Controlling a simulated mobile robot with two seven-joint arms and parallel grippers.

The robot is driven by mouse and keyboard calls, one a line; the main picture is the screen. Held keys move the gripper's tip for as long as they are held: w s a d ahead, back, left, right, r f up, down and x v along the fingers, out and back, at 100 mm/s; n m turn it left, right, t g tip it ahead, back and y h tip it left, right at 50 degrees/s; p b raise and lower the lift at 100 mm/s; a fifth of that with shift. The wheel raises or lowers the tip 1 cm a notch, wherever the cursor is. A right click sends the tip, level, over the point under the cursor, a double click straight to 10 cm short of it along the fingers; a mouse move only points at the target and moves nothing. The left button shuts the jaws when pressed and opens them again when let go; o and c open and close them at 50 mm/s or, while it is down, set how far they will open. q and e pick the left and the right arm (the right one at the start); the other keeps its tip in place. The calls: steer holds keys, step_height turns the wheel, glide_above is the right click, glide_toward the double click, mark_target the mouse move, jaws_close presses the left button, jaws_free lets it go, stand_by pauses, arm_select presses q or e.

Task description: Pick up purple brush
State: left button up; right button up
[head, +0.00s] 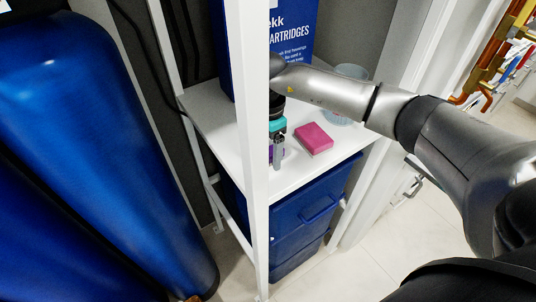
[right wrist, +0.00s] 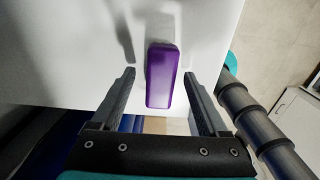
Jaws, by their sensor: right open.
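The purple brush (right wrist: 162,80) lies on the white shelf (right wrist: 75,40); the right wrist view shows its smooth, rounded, long back. My right gripper (right wrist: 159,75) is open. Its two dark fingers are on either side of the brush, with a gap on each side, and do not appear to touch it. In the head view my right gripper (head: 278,152) points down over the shelf behind the white post, and the brush there is mostly hidden by the fingers and post. My left gripper is not in view.
A pink block (head: 313,139) lies just right of the gripper. A clear vessel (head: 350,72) stands behind my right arm. A blue carton (head: 298,40) is at the back. The white post (head: 251,150) stands close in front. Blue bins (head: 310,208) sit below the shelf.

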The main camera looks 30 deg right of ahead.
steer(key=shift+f, duration=0.35)
steer(key=shift+c, duration=0.4)
jaws_close()
